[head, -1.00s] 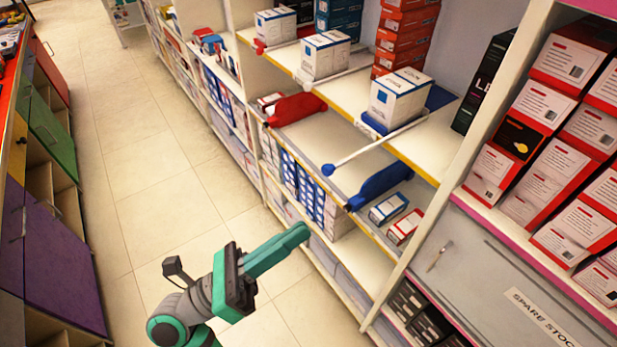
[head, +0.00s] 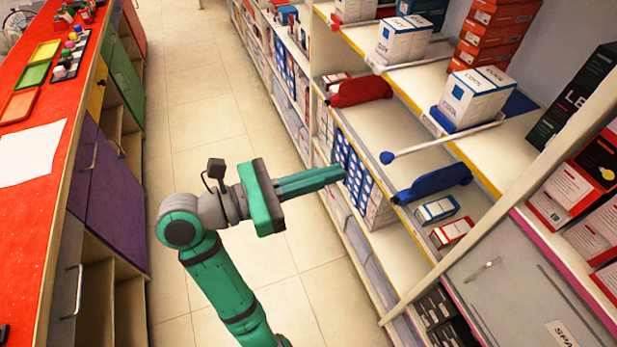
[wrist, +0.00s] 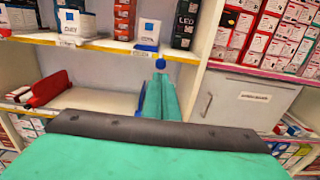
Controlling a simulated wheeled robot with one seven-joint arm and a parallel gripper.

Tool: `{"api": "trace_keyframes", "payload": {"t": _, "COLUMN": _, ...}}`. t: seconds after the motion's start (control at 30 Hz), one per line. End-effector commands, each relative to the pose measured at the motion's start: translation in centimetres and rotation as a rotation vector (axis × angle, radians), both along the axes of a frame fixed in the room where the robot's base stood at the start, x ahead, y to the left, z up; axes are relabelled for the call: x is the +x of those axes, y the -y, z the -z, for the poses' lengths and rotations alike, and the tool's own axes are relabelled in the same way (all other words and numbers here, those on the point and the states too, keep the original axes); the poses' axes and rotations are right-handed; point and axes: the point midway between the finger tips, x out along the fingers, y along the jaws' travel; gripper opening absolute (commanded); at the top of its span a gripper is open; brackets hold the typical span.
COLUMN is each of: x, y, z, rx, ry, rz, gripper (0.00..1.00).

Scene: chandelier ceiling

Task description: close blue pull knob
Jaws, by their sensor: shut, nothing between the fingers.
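The blue pull knob (head: 387,157) is a small ball on the end of a white rod (head: 445,141). The rod sticks out from the upper shelf, from a blue tray (head: 440,120) under a white box. In the wrist view the knob (wrist: 160,63) shows just beyond my fingertips, near the middle. My green gripper (head: 343,172) is shut and empty. In the head view its tips are left of the knob and a little lower, apart from it in the picture. Part of the rod is hidden in the wrist view.
A blue flap-like piece (head: 433,184) and a red one (head: 358,91) stand at the lower shelf's edge. Another white rod (head: 418,64) lies farther back. A grey cabinet (head: 515,270) is at right. A red-topped counter (head: 50,110) is at left. The floor aisle (head: 205,110) between is clear.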

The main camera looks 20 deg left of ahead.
Motion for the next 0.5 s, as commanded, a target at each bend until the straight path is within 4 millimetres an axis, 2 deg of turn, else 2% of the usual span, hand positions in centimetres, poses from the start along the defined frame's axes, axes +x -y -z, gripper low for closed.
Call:
{"api": "trace_keyframes", "payload": {"t": 0.2, "x": 2.3, "y": 3.4, "z": 0.0, "rx": -0.001, "ry": -0.001, "rz": 0.005, "gripper": 0.00}}
{"api": "trace_keyframes", "payload": {"t": 0.5, "x": 4.3, "y": 6.0, "z": 0.0, "rx": -0.002, "ry": -0.001, "rz": 0.000, "gripper": 0.00}}
